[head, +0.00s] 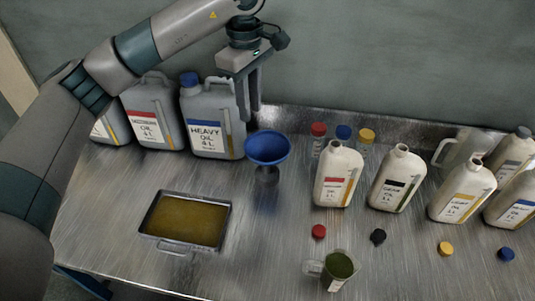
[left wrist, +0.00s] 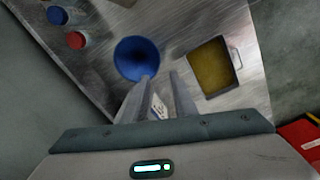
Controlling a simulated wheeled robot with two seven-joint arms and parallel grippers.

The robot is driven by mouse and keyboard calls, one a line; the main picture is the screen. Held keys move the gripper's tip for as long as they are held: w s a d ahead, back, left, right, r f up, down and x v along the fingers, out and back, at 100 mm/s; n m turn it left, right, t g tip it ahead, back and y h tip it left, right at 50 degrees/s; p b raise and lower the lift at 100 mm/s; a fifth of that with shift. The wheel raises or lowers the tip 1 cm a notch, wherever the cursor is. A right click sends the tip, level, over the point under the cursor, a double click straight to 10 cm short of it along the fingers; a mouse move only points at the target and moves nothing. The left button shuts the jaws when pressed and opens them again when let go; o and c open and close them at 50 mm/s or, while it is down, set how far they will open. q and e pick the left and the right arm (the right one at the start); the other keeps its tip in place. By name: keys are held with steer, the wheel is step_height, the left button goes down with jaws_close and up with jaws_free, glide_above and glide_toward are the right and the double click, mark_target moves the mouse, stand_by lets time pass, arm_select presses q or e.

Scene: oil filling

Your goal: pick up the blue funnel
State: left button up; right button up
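The blue funnel (head: 268,147) stands upright on the metal table, its wide mouth up, with a dark piece below it. It also shows in the left wrist view (left wrist: 137,58), just beyond the fingertips and toward the left finger. My left gripper (head: 250,112) points down behind the funnel, beside the heavy oil jug. In the left wrist view its two fingers (left wrist: 160,80) are apart, with no funnel between them; part of a white label shows in the gap. My right gripper is in neither view.
The grey heavy oil jug (head: 212,120) stands close left of my gripper. A tray of oil (head: 187,220) lies front left. Several white bottles (head: 338,177) stand to the right, with loose caps (head: 319,232) and a measuring cup (head: 338,268) in front.

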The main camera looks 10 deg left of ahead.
arm_select(q)
steer(key=shift+f, duration=0.15)
step_height(320, 180, down, 12)
steer(key=p, duration=0.5)
steer(key=shift+w+d, duration=0.15)
steer(key=shift+w, duration=0.05)
steer(key=f+p, duration=0.2)
steer(key=f, duration=0.1)
steer(key=f+p, duration=0.2)
steer(key=shift+w+d+f, duration=0.1)
steer(key=shift+w, duration=0.15)
stand_by(0.4)
